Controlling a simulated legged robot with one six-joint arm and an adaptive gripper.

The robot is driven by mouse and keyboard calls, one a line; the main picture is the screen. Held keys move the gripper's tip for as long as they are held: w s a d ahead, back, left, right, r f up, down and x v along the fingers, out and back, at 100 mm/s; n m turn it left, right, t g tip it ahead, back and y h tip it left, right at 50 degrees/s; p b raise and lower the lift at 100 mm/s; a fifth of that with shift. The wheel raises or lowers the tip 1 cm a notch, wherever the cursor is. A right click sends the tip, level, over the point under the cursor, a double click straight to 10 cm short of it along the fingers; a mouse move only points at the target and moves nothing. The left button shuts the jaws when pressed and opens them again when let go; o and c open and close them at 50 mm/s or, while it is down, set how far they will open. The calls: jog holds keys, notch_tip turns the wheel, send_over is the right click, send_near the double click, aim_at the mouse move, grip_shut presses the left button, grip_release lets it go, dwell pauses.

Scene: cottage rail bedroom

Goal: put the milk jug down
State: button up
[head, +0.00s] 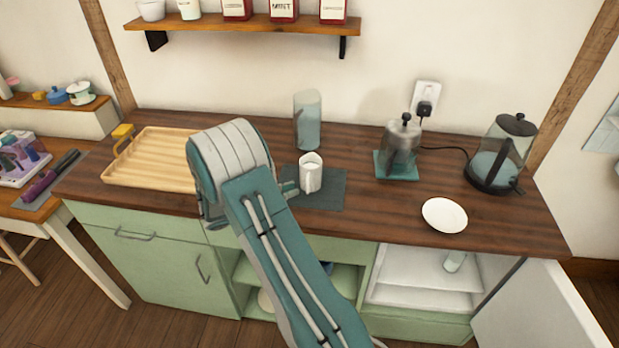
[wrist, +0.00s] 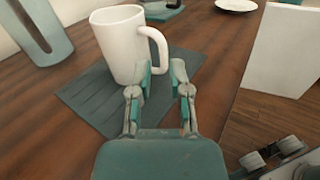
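The white milk jug (head: 311,175) stands upright on the dark grey mat (head: 326,201) on the wooden counter. In the wrist view the jug (wrist: 118,45) has its handle turned toward my gripper (wrist: 161,72), and its base appears to rest on the mat (wrist: 82,98). My gripper's two fingers are apart, with the lower part of the handle at or just beyond the gap between their tips. A gap shows between the handle and the right finger. The left finger is close to the handle; I cannot tell if it touches. In the head view my arm hides most of the gripper.
A tall glass vessel (head: 307,120) stands behind the jug. To the right are a French press (head: 401,150) on a teal mat, a white plate (head: 444,215) and a kettle (head: 502,155). A wooden tray (head: 150,172) lies left. A cabinet door (head: 545,310) hangs open.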

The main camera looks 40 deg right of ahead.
aim_at(307, 185)
jog(key=x, duration=0.5)
jog(key=shift+s+d+f, duration=0.1)
grip_shut()
